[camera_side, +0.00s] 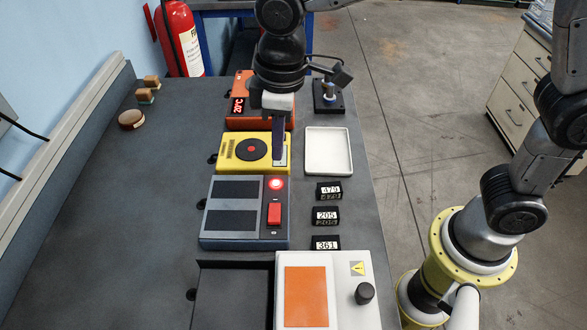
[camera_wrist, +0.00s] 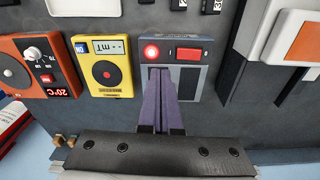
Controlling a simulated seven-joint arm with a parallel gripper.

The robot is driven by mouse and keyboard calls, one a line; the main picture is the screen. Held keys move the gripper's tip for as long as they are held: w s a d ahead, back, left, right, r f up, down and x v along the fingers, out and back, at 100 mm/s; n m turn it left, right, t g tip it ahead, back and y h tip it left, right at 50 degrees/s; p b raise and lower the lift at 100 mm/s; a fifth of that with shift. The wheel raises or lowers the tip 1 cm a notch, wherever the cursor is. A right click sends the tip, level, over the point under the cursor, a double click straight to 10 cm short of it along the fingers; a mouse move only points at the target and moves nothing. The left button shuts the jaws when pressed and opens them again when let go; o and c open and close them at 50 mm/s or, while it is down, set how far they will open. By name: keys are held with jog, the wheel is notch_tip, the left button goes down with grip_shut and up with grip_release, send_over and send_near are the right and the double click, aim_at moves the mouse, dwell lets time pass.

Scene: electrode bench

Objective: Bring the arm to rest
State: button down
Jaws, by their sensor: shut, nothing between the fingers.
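My gripper (camera_side: 279,157) is shut and empty, pointing down over the bench. In the side view its fingertips overlap the right part of the yellow device. In the wrist view the closed purple fingers (camera_wrist: 160,72) end in front of the blue-grey device (camera_wrist: 205,82), just below its lit red lamp (camera_wrist: 151,51). I cannot tell how high the tips are or whether they touch anything. The blue-grey device (camera_side: 205,228) also has a red switch (camera_side: 274,213) and two dark plates.
The yellow device (camera_side: 228,152), an orange device (camera_side: 238,119) reading 20°C, a white tray (camera_side: 308,170), several number tags (camera_side: 326,216) and a white box with an orange plate (camera_side: 305,296) crowd around. Wooden pieces (camera_side: 131,119) lie far left. The bench's left side (camera_side: 110,210) is clear.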

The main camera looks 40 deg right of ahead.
jog(key=s+d+r+m+t, duration=0.2)
jog(key=s+d+r, duration=0.15)
jog(key=d, duration=0.35)
jog(key=s+d+r+m+t, duration=0.1)
jog(key=s+d+r+m, duration=0.1)
jog(key=d+r, duration=0.4)
jog(key=s+d+f+m+t, duration=0.1)
jog(key=s+d+f+m, duration=0.1)
jog(key=s, duration=0.3)
jog(key=s+d+f+m+t, duration=0.1)
jog(key=s+d+f+m, duration=0.1)
jog(key=s+d+f, duration=0.2)
jog(key=shift+s+d, duration=0.75)
jog(key=shift+s, duration=0.35)
